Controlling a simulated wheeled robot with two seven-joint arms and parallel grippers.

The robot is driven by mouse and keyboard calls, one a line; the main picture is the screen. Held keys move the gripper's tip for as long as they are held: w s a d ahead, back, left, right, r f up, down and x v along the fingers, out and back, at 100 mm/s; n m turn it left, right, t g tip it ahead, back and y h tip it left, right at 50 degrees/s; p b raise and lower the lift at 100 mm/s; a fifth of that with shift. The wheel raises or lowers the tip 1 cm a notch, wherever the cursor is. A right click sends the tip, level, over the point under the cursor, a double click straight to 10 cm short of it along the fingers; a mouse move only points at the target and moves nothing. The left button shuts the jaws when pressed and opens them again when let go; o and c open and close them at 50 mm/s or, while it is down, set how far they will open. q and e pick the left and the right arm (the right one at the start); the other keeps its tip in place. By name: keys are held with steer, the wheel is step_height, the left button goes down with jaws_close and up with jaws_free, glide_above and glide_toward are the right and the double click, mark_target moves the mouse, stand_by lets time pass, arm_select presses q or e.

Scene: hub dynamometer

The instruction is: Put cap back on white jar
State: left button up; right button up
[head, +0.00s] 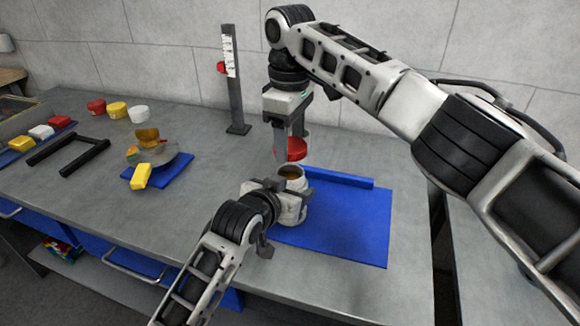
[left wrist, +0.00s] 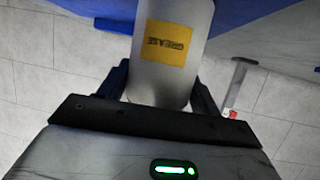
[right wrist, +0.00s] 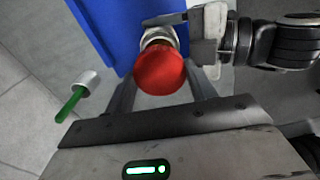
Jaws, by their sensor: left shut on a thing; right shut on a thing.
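My left gripper (head: 283,197) is shut on the jar's body from the left. My right gripper (head: 291,135) points down above the jar and is shut on the red cap (head: 291,150). The cap is a little above the open mouth, with a small gap in the head view. In the right wrist view the cap (right wrist: 160,70) hides most of the mouth.
The blue mat (head: 350,230) has a raised back edge. A dark post with a scale (head: 233,85) stands behind left. Red (head: 97,106), yellow (head: 116,110) and white (head: 138,113) round pieces sit farther left, near a black frame (head: 68,152) and a smaller blue mat (head: 170,181).

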mark_target(289, 180)
steer(key=shift+f, duration=1.45)
steer(key=shift+f, duration=0.85)
steer(key=shift+s+d+f, duration=0.1)
steer(key=shift+d+f, duration=0.05)
steer(key=shift+f, duration=0.85)
steer(key=shift+r, duration=0.3)
steer(key=shift+a+r, duration=0.2)
steer(key=shift+r, duration=0.35)
